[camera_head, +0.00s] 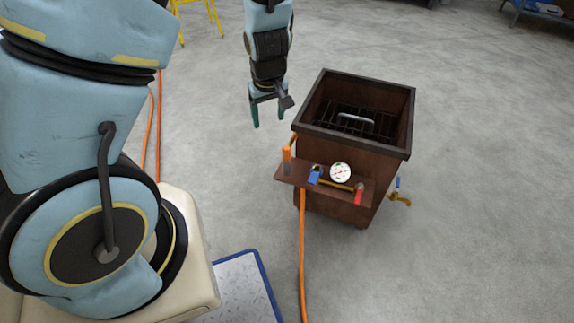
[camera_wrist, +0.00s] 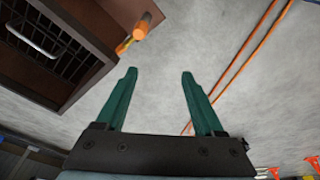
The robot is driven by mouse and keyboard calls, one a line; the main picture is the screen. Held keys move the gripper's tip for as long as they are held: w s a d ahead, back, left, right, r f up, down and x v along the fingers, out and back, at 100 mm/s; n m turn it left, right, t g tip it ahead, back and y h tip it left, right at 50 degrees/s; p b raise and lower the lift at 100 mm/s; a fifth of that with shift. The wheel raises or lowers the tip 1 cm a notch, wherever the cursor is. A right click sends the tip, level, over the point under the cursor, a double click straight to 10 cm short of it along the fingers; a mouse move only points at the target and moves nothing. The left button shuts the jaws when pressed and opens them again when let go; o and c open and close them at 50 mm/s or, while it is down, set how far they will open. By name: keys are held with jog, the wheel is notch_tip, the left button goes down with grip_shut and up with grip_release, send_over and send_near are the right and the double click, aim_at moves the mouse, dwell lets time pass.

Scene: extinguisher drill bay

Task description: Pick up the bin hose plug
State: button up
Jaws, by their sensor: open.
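The orange bin hose plug (camera_head: 286,157) stands upright at the left end of the small brown shelf on the front of the bin (camera_head: 348,166). An orange hose runs down from below that end. In the wrist view the plug (camera_wrist: 141,30) shows at the top, beyond and slightly left of my fingertips. My gripper (camera_head: 268,117) is open and empty, with green fingers pointing down. It hangs to the left of the bin, apart from the plug. It also shows in the wrist view (camera_wrist: 159,73), with nothing between the fingers.
The shelf (camera_head: 291,177) also holds a blue padlock (camera_head: 315,175), a round white gauge (camera_head: 340,172) and a red-handled valve (camera_head: 359,193). A brass tap (camera_head: 399,199) sticks out at the bin's right. A blue-edged mat (camera_head: 240,288) lies at the front. Floor around is mostly clear.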

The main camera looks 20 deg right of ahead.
jog(key=t+b, duration=0.2)
jog(key=b, duration=0.1)
send_over(289, 149)
jog(key=s, duration=0.2)
notch_tip(289, 149, down, 9)
jog(key=shift+y, duration=0.3)
jog(key=b+x, duration=0.2)
jog(key=x, duration=0.2)
jog(key=shift+f, duration=0.4)
jog(key=shift+b+x, duration=1.55)
jog(key=shift+x, duration=1.6)
jog(key=shift+a, duration=0.1)
jog(key=shift+a, duration=0.1)
grip_shut()
